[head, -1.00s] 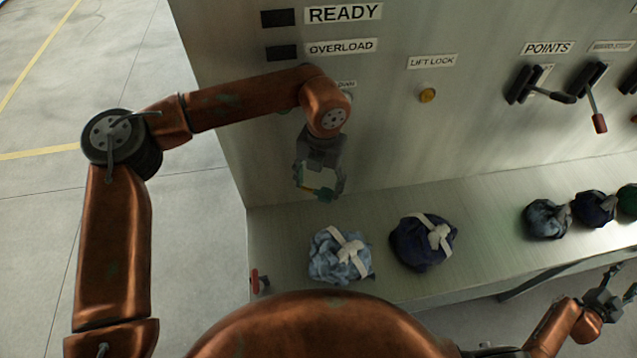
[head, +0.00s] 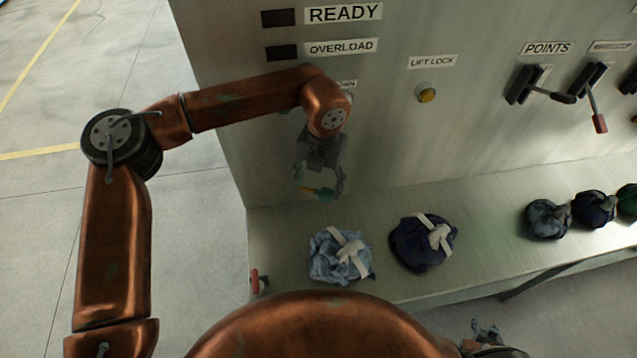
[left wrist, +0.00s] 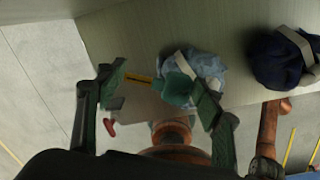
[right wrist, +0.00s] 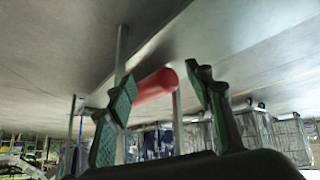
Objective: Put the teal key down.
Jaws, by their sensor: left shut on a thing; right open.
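The teal key (head: 325,194) is in my left gripper (head: 320,188), above the left end of the metal shelf and clear of it. In the left wrist view the key's teal head (left wrist: 175,88) is between the fingers, with a narrow yellow part (left wrist: 138,78) beside it. My left gripper is shut on the key. My right gripper (head: 487,330) is partly visible low in the head view. In the right wrist view its fingers (right wrist: 163,72) are apart, with a red cylindrical handle (right wrist: 154,86) showing between them; I cannot tell whether they touch it.
A light blue sling bag (head: 328,268) and a navy one (head: 410,250) lie on the shelf (head: 485,215). Several more bundles, including a blue-grey one (head: 547,222), lie further right. The shelf between these groups is clear. A red handle (head: 256,281) is at the shelf's left end.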

